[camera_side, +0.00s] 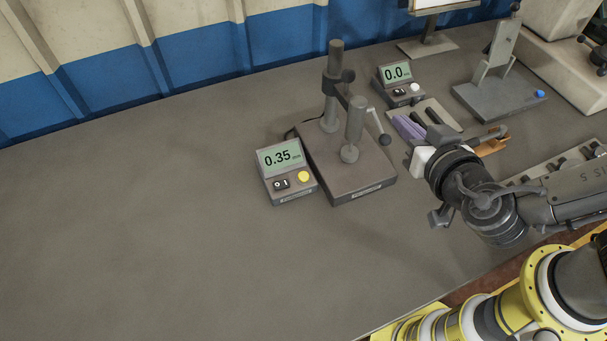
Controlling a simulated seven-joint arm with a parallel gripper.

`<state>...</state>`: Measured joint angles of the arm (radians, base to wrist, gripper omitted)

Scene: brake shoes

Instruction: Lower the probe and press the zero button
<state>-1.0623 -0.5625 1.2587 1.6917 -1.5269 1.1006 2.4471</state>
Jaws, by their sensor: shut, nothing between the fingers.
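A gauge stand has a dark base (360,187), an upright column (335,80) and a vertical grey probe (355,120). The probe's lower end is at a small round pad on the base; I cannot tell whether they touch. A lever with a dark knob (385,140) sticks out to the probe's right. Left of the base, a readout box (285,173) shows 0.35, with a yellow button (303,177) and a black switch (281,184). My gripper (422,161) is shut and empty, right of the lever knob and apart from it. Its fingertips are hard to make out.
A second readout (396,75) showing 0.0 stands behind, with a white button. A grey fixture (500,80) with a blue knob is at the back right. Purple (408,127) and orange (493,146) items lie near my wrist. The table's left side is clear.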

